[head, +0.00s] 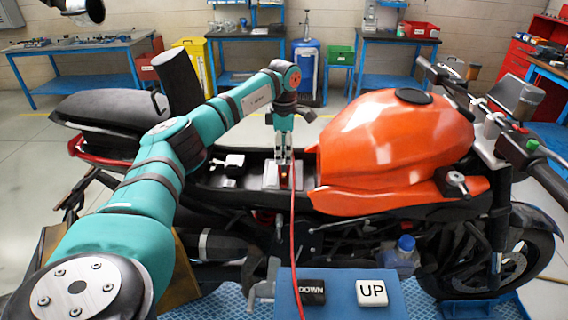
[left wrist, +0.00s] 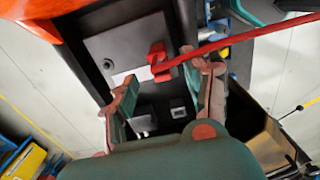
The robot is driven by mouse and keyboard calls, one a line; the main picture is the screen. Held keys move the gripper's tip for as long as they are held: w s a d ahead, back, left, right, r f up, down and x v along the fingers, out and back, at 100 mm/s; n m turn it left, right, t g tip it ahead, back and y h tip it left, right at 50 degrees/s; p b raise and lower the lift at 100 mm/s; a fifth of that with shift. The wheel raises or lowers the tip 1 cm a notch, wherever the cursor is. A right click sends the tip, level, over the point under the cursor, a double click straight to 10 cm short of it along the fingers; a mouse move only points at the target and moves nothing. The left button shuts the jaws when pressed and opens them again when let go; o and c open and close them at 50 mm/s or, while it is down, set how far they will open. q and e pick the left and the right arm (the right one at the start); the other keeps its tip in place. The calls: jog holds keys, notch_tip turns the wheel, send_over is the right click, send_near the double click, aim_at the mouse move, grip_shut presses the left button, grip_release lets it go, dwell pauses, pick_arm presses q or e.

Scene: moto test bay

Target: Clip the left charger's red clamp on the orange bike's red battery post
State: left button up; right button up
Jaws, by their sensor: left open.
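The orange bike (head: 395,140) stands across the middle of the head view. Its battery (head: 270,177) sits in the open bay behind the tank. My left gripper (head: 284,157) points down over the battery. In the left wrist view the red clamp (left wrist: 158,62) sits at the battery's top face (left wrist: 125,45), between the spread fingers of my left gripper (left wrist: 163,78). The fingers are open and look apart from the clamp. A red cable (head: 294,240) runs from the clamp towards me. The red post is hidden, apparently under the clamp. The charger is not clearly seen.
A blue box with DOWN (head: 312,291) and UP (head: 372,291) buttons stands in front of the bike. The black seat (head: 110,108) is left of the bay, the orange tank right. Blue workbenches (head: 255,40) line the back wall.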

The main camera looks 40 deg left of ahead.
pick_arm(q)
notch_tip(320, 180, up, 6)
jog(key=shift+r, duration=0.1)
dwell(0.6)
